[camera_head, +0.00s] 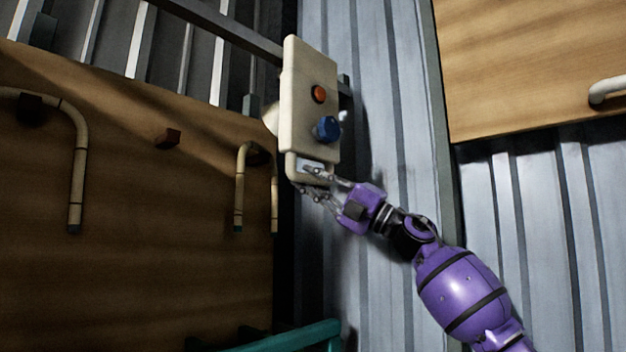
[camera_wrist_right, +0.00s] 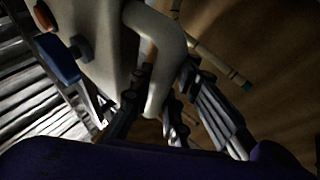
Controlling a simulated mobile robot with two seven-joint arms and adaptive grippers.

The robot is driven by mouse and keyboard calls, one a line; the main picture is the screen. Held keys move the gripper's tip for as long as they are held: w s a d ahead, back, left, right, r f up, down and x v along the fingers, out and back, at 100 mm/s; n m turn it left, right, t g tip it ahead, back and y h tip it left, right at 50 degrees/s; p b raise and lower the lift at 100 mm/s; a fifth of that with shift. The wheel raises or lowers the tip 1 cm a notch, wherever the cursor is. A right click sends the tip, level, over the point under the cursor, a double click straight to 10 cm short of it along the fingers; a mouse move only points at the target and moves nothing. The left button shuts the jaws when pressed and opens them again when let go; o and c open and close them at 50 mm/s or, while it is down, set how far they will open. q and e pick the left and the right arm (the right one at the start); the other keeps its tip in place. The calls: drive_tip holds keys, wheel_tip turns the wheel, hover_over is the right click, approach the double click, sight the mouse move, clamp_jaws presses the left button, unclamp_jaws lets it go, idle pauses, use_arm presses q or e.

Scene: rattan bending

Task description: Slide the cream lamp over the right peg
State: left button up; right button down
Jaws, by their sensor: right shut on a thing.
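The cream lamp (camera_head: 303,110) is a flat upright box with an orange button, a blue knob and a looped handle at its bottom. My right gripper (camera_head: 312,184) is shut on the handle and holds the lamp off the wall. The right wrist view also shows the lamp (camera_wrist_right: 96,40), its handle (camera_wrist_right: 172,45) between my fingers (camera_wrist_right: 150,108). A bare dark peg (camera_head: 168,138) sticks out of the brown board left of the lamp. Another dark peg (camera_head: 258,157) is nearer the lamp, under a bent cane. The lamp's back is hidden. My left gripper is not in view.
Bent canes hang on the brown board (camera_head: 130,260), one at the left (camera_head: 80,160) and one near the lamp (camera_head: 240,185). A teal bar (camera_head: 290,338) is at the bottom. Corrugated metal wall (camera_head: 385,120) lies behind the lamp. A wooden panel (camera_head: 530,60) is at the upper right.

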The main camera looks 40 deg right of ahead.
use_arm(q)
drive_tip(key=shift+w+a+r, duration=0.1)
use_arm(e)
drive_tip(key=shift+s+r, duration=0.1)
drive_tip(key=c, duration=1.9)
unclamp_jaws()
drive_tip(key=shift+c, duration=0.2)
drive_tip(key=shift+f, duration=0.25)
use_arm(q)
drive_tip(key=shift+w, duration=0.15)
use_arm(e)
drive_tip(key=v, duration=1.1)
drive_tip(key=shift+s+d, duration=0.2)
drive_tip(key=shift+s, duration=0.2)
